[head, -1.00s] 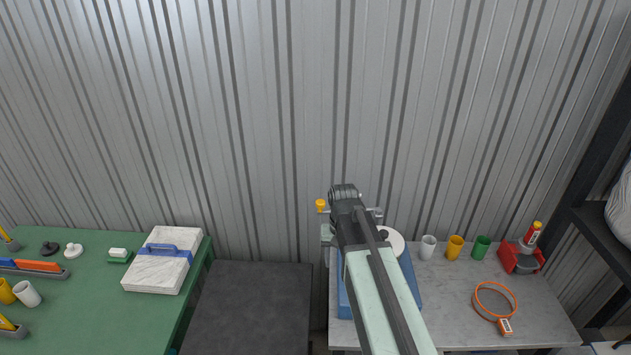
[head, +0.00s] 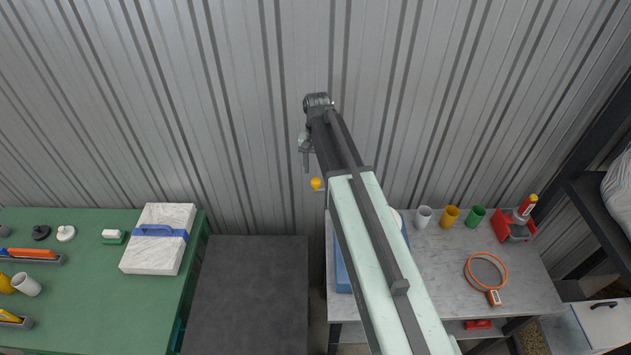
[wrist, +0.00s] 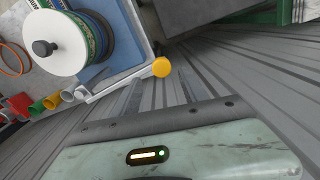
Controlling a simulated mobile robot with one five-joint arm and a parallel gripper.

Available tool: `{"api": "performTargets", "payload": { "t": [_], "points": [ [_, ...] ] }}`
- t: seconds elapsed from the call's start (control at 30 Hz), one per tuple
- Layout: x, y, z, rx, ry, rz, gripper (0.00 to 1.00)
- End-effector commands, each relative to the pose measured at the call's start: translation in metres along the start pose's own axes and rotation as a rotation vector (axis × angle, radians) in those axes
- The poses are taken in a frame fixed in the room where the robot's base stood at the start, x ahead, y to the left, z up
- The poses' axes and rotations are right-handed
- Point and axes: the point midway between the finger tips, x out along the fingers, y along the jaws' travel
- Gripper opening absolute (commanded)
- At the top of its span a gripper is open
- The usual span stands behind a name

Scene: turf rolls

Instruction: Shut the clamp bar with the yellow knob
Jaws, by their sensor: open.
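The yellow knob (head: 316,184) shows just left of my arm in the head view, and at the end of a pale grey clamp bar (wrist: 117,86) in the wrist view (wrist: 161,67). The bar runs along the edge of a blue base (wrist: 122,48) that carries a green roll with a white disc (wrist: 62,38). How far the bar is open, I cannot tell. My gripper (head: 305,158) is open, above the knob in the head picture and apart from it. My arm hides much of the blue base in the head view.
The base is on a grey table (head: 440,262) with white, yellow and green cups (head: 450,217), a red bin (head: 513,226) and an orange hoop (head: 487,273). A dark slab (head: 250,290) and a green table (head: 90,290) lie left. A corrugated wall (head: 200,100) stands behind.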

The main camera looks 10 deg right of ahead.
Motion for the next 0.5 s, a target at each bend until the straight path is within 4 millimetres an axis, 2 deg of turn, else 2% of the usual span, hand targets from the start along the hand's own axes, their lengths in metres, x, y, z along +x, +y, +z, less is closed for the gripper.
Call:
{"api": "performTargets", "payload": {
  "t": [0.03,0.3,0.5],
  "points": [
    [0.014,-0.002,0.001,-0.003,0.0,0.0,0.52],
    [0.061,-0.005,0.002,-0.009,0.0,0.0,0.52],
    [0.07,-0.006,0.002,-0.009,0.0,0.0,0.52]
  ]
}}
